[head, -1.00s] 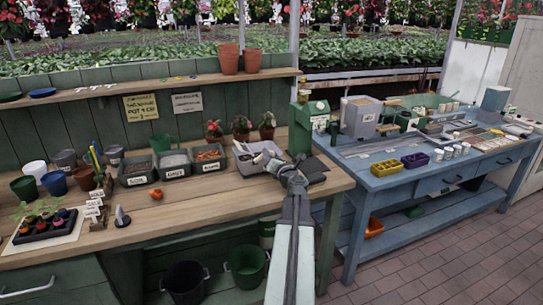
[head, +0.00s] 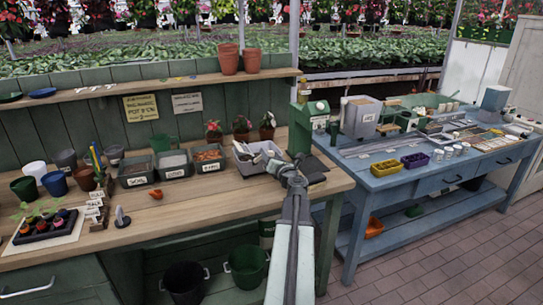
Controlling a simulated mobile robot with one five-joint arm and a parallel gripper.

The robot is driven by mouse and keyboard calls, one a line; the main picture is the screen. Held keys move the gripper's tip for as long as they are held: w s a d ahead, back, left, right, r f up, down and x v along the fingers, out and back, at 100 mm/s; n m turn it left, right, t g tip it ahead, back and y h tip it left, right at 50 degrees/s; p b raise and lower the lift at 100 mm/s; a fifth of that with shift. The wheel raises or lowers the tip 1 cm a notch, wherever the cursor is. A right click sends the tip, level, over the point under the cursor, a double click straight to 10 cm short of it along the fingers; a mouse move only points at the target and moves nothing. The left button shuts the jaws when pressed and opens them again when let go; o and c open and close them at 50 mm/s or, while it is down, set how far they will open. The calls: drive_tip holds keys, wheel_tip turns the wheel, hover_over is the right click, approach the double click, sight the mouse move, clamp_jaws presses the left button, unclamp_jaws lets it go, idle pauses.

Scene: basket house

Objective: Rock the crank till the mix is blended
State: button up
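A green upright box-shaped device (head: 301,126) with a pale label stands at the right end of the wooden bench. A grey tub (head: 244,165) sits just left of it, with pale contents that I cannot make out. My gripper (head: 288,163) is at the right end of the bench, between the tub and a dark flat plate (head: 313,170). My wrist and arm hide part of this area. The fingers are small and blurred, so I cannot tell whether they are open or hold anything. I cannot clearly make out a crank or the mix.
Three dark bins (head: 137,171) of material stand left of the tub, with potted flowers (head: 241,127) behind. A terracotta piece (head: 155,193) lies in front. A blue bench (head: 361,175) with tools stands right. Paved floor (head: 455,255) is clear in front.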

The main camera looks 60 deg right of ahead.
drive_tip(key=v, duration=0.7)
drive_tip(key=shift+s+a, duration=0.25)
drive_tip(key=shift+s, duration=0.05)
